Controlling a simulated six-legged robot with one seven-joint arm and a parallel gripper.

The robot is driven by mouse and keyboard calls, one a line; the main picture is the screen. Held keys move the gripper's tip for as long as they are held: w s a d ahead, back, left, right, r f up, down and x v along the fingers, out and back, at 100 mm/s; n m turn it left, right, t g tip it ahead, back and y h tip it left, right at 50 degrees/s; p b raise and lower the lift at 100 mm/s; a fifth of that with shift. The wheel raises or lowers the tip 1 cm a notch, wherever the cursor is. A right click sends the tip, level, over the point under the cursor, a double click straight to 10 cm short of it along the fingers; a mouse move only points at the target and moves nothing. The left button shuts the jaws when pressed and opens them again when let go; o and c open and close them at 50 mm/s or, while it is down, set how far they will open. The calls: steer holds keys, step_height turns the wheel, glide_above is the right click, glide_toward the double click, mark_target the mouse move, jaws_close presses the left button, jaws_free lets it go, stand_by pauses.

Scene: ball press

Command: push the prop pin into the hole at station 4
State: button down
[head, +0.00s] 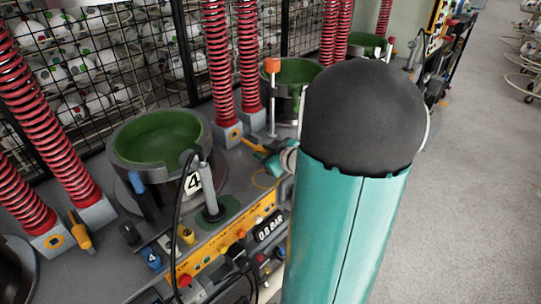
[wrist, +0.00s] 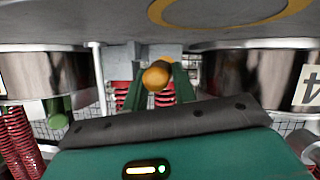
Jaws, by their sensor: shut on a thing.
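My gripper (head: 268,158) is shut on the prop pin (head: 250,144), beside a grey block (head: 228,136) under red springs, right of the green-lined bowl marked 4 (head: 160,137). The pin's yellow body points toward a yellow-ringed hole (head: 235,133) in the block's face. In the wrist view, the pin's round orange end (wrist: 157,75) sits between my two green fingers, in front of the grey block (wrist: 143,56). The pin's far end is hidden there. I cannot tell whether its tip is inside the hole.
An orange-topped post (head: 271,95) stands behind my gripper. A grey-handled lever (head: 208,190) and a black cable stand in front of the bowl. Another yellow pin (head: 80,232) is by the left spring block. Grey floor (head: 465,200) is open at right.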

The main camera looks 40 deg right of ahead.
steer(key=shift+w, duration=1.15)
steer(key=shift+w+a, duration=0.2)
steer(key=shift+w, duration=3.65)
stand_by(0.5)
steer(key=c, duration=1)
jaws_free()
steer(key=shift+c, duration=0.2)
steer(key=d+v, duration=0.1)
steer(key=v, duration=1.2)
steer(key=shift+s+a+r, duration=0.25)
steer(key=shift+s+a, duration=0.15)
steer(key=shift+a, duration=0.05)
steer(key=shift+s, duration=0.1)
